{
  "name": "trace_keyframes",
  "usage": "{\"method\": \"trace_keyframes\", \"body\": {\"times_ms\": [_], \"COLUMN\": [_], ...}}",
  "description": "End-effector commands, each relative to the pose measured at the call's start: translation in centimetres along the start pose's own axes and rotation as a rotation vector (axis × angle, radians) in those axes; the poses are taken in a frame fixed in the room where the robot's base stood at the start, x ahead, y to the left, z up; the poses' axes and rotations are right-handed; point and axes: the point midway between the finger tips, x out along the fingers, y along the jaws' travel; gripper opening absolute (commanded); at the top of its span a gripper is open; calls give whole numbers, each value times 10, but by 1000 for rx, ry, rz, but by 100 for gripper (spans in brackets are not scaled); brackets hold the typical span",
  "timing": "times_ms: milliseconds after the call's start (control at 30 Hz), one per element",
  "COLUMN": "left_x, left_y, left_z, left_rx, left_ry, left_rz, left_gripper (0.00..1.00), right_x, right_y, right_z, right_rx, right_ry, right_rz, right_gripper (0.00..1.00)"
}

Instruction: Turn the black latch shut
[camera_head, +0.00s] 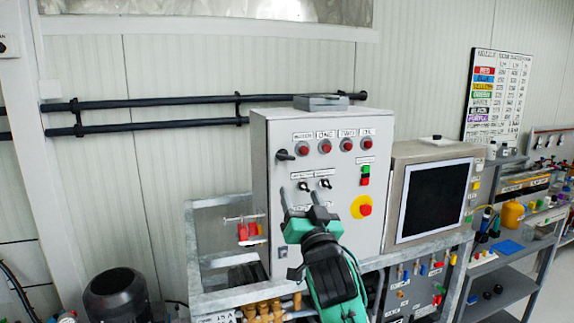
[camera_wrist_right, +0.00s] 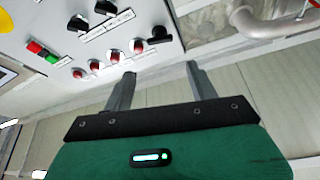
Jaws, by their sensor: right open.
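The black latch (camera_head: 285,154) sits near the left edge of the grey control panel (camera_head: 272,228), beside the top row of red lamps. Its handle lies about level, pointing right. In the right wrist view, the latch (camera_wrist_right: 158,36) shows beyond the fingertips, between them in the picture and apart from them. My right gripper (camera_head: 300,200) is open and empty, in front of the panel and below the latch in the head view. It also shows in the right wrist view (camera_wrist_right: 160,72). My left gripper is not in view.
Two smaller black knobs (camera_head: 325,183), red and green buttons (camera_head: 365,176) and a red button on yellow (camera_head: 362,207) are on the same panel. A monitor (camera_head: 437,197) stands to the right. A metal frame (camera_head: 192,262) and red padlocks (camera_head: 248,231) are at the left.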

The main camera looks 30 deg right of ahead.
Motion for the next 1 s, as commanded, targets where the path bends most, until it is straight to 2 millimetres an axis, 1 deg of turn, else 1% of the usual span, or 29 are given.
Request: {"method": "trace_keyframes", "body": {"times_ms": [167,400,600,700,800,1000], "left_x": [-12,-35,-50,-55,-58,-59], "left_y": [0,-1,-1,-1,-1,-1], "left_z": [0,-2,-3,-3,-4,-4], "left_rx": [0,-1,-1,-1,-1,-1], "left_ry": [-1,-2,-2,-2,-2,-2], "left_rz": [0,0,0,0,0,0], "left_gripper": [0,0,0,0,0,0], "right_x": [24,75,112,124,131,136], "right_y": [0,-1,-1,-1,0,0], "right_z": [-4,-4,-3,-2,-1,1], "right_rx": [-4,-3,-4,-2,-3,-2], "right_ry": [0,-2,-2,-1,-2,-1], "right_rz": [1,0,1,0,0,-1], "right_gripper": [58,58,58,58,58,58]}}
